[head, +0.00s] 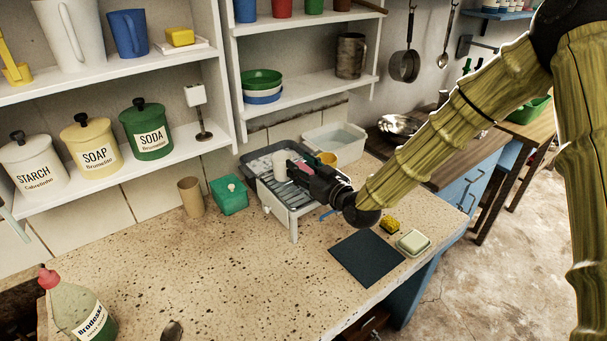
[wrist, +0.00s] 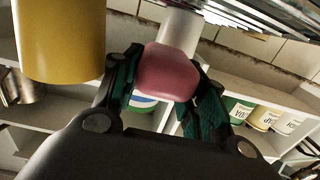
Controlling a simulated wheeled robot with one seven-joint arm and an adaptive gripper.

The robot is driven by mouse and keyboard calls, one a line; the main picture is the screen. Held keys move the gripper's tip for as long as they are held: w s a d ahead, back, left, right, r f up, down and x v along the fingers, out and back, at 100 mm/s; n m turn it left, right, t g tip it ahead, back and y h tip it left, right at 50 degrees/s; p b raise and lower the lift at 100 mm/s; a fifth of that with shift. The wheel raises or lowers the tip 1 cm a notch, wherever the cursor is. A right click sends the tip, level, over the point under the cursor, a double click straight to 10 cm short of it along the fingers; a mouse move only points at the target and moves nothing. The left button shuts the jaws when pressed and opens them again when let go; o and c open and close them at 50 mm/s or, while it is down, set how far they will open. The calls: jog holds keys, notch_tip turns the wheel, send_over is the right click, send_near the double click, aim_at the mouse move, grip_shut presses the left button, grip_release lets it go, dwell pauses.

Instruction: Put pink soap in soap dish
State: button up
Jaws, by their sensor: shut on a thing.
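My gripper (head: 300,172) is over the white drying rack at the back of the counter. In the wrist view its two fingers (wrist: 165,90) are shut on the pink soap (wrist: 167,72), a rounded block held between the pads. In the head view the soap is mostly hidden by the gripper. A small pale green and cream dish (head: 413,243), which looks like the soap dish, stands near the counter's front right edge, well apart from my gripper.
The white drying rack (head: 293,215) is under my gripper, with a yellow cup (head: 328,158) and a white cylinder (head: 280,165) close by. A yellow sponge (head: 390,225) and dark mat (head: 367,258) lie beside the dish. The front counter is mostly clear.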

jog(key=shift+w, duration=0.45)
jog(key=shift+s+f+p, duration=0.1)
jog(key=shift+f+p, duration=0.6)
jog(key=shift+f, duration=1.05)
jog(key=shift+f, duration=0.2)
jog(key=o, duration=0.8)
